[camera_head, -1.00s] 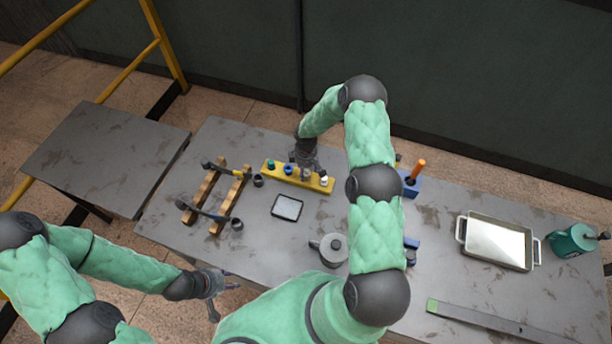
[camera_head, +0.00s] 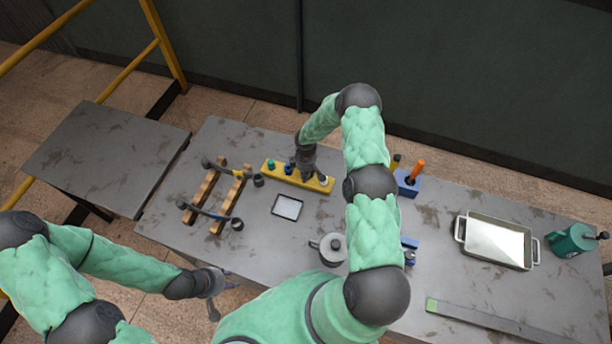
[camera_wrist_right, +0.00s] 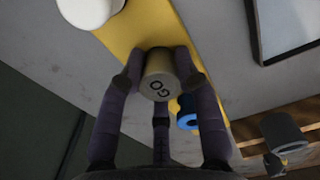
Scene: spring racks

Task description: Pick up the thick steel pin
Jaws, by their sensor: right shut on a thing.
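A yellow rack (camera_head: 323,187) on the table holds several short pins in a row. My right gripper (camera_head: 306,168) is over the rack. In the right wrist view the fingers of my right gripper (camera_wrist_right: 160,82) are shut around a thick steel pin (camera_wrist_right: 158,72) with "GO" on its end face. The pin still appears to be at the rack (camera_wrist_right: 175,22); whether it is seated or lifted, I cannot tell. My left gripper (camera_head: 222,292) is open and empty, off the table's front edge.
A wooden rack with springs (camera_head: 207,188) stands left, a small framed tray (camera_head: 287,207) and a lidded grey pot (camera_head: 332,248) in front.

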